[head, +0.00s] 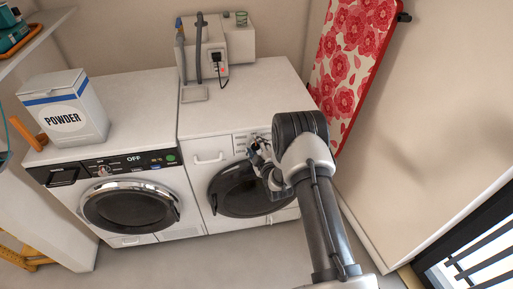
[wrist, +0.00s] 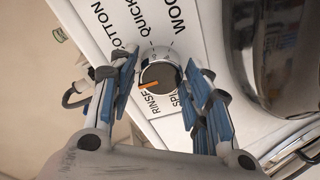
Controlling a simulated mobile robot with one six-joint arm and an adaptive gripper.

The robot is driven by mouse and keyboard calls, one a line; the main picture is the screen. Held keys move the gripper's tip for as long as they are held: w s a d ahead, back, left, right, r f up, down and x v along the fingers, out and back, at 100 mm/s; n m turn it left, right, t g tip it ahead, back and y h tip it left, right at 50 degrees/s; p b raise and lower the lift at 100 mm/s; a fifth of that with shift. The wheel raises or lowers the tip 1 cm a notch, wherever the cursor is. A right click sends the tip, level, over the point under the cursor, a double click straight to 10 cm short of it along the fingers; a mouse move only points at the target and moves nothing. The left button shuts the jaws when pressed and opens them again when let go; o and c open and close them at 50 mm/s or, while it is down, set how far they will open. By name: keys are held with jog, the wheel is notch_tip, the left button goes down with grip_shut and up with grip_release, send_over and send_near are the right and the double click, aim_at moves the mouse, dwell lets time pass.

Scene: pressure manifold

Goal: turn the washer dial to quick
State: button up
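The washer dial (wrist: 158,77) is a round dark knob with an orange pointer on a pale ring. In the wrist view the pointer lies toward the left. The labels COTTON, QUICK, WOOL, SPIN and RINSE surround the dial; QUICK (wrist: 143,22) is above it. My gripper (wrist: 161,68) has its blue-padded fingers apart, one on each side of the dial; I cannot tell whether they touch it. In the head view my gripper (head: 257,150) is at the front panel of the white right-hand washer (head: 208,160), and the arm and gripper partly hide that panel.
A second machine (head: 130,203) with a black panel reading OFF stands at left, with a POWDER box (head: 65,112) on top. A hose and plug unit (head: 205,55) is behind. A floral ironing board (head: 350,60) leans at right. The round door (wrist: 285,55) is near my right finger.

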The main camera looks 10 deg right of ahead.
jog(key=c, duration=0.6)
jog(key=shift+c, duration=0.2)
jog(key=shift+m, duration=0.4)
jog(key=m, duration=0.6)
jog(key=shift+t, duration=0.3)
jog(key=m+h, duration=0.1)
jog(key=m, duration=0.5)
jog(key=shift+f, duration=0.1)
jog(key=m, duration=0.6)
jog(key=shift+h, duration=0.3)
jog(key=o, duration=1.1)
